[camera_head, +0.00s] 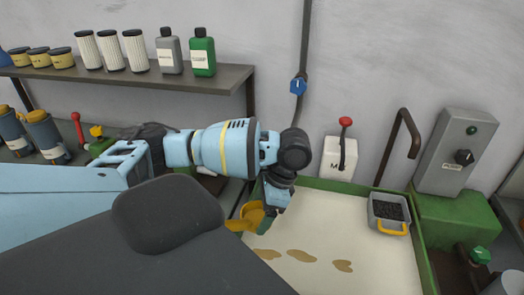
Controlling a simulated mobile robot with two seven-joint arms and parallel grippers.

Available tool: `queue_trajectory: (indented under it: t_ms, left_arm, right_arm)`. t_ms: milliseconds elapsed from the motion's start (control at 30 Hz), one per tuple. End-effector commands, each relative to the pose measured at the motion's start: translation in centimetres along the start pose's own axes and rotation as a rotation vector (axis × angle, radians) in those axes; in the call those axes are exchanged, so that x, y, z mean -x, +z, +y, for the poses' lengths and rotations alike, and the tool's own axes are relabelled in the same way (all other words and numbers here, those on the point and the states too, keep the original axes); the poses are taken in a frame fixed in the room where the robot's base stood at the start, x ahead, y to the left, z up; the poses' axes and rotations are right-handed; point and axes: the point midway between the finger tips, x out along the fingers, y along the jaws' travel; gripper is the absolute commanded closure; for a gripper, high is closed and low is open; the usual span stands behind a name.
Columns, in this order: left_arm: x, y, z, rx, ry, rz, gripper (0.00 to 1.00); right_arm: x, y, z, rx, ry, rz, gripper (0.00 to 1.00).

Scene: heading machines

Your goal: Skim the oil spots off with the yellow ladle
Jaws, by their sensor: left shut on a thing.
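The yellow ladle (249,214) is at the left edge of the green-rimmed tray, partly hidden by my left gripper. My left gripper (274,201) is shut on the ladle and points down over the tray's left side. The tray (383,262) holds a pale cream liquid. Brown oil spots lie on its surface: one at the left (267,254), one in the middle (301,256) and one at the right (343,266). My right gripper is not in view.
A grey box with dark contents and a yellow handle (391,228) sits at the tray's back right. A white box with a red lever (342,155) and a grey control box (457,150) stand behind. A shelf with bottles (203,55) is at upper left.

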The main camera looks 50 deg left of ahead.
Motion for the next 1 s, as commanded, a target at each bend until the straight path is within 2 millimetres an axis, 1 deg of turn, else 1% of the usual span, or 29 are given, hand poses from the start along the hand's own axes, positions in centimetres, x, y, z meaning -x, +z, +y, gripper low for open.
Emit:
queue_trajectory:
  t_ms: [1000]
  left_arm:
    - [-5.7,-2.2,0.0,0.000,0.001,0.000,0.58]
  right_arm:
    - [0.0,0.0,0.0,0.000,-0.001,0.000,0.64]
